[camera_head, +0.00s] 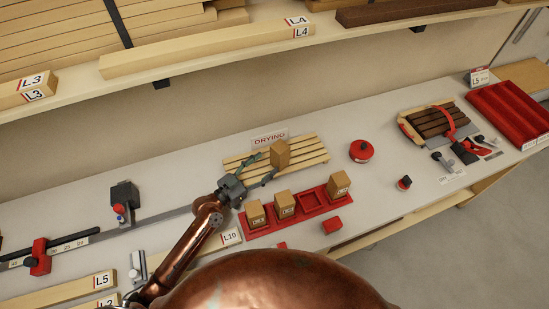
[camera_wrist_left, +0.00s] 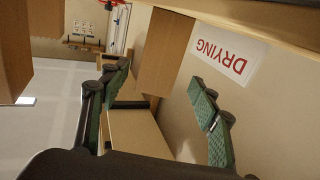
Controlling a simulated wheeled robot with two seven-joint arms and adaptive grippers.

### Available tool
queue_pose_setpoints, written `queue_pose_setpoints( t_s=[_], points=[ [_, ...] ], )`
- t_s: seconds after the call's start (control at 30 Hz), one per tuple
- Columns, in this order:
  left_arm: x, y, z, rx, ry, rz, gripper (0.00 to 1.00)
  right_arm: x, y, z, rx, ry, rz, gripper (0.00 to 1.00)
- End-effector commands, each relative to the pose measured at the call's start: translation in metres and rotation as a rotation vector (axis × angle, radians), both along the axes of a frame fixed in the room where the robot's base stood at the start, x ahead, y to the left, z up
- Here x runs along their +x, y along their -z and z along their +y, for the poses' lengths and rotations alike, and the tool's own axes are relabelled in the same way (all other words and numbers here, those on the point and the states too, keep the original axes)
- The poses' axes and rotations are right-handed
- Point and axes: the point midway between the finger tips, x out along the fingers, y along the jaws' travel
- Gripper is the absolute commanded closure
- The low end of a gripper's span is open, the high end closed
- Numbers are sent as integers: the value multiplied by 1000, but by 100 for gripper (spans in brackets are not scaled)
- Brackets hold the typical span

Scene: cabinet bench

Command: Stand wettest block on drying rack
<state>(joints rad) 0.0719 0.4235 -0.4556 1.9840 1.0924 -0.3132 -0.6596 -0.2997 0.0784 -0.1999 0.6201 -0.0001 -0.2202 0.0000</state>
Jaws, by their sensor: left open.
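A brown wooden block (camera_head: 280,154) stands upright on the slatted drying rack (camera_head: 315,150). My left gripper (camera_head: 261,170) is open at the block's near left side. In the left wrist view the block (camera_wrist_left: 165,50) shows beyond and between the spread green-padded fingers (camera_wrist_left: 160,78), with gaps to the sides; I cannot tell whether the tips overlap it. A red tray (camera_head: 268,229) in front of the rack holds three similar blocks (camera_head: 255,213), (camera_head: 285,204), (camera_head: 338,185) and one empty slot (camera_head: 311,199). My right gripper is not in view.
A DRYING sign (camera_head: 270,139) stands behind the rack. A round red container (camera_head: 361,151) and a small red item (camera_head: 332,225) are nearby. A shelf with long boards (camera_head: 210,50) overhangs the back. A rail with a red stop (camera_head: 40,258) lies at left.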

Motion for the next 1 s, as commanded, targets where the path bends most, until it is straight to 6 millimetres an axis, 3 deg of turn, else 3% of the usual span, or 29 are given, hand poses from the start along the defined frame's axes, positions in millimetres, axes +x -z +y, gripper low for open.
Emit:
queue_pose_setpoints(
  t_s=[0.1,0.3,0.87,1.0],
  points=[
    [-14,2,15,1,0,0,44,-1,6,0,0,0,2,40],
    [-26,0,26,-1,1,0,44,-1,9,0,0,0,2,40],
    [-27,-1,27,-1,0,0,44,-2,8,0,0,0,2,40],
    [-27,-10,27,-1,0,-3,44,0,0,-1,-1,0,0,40]
  ],
)
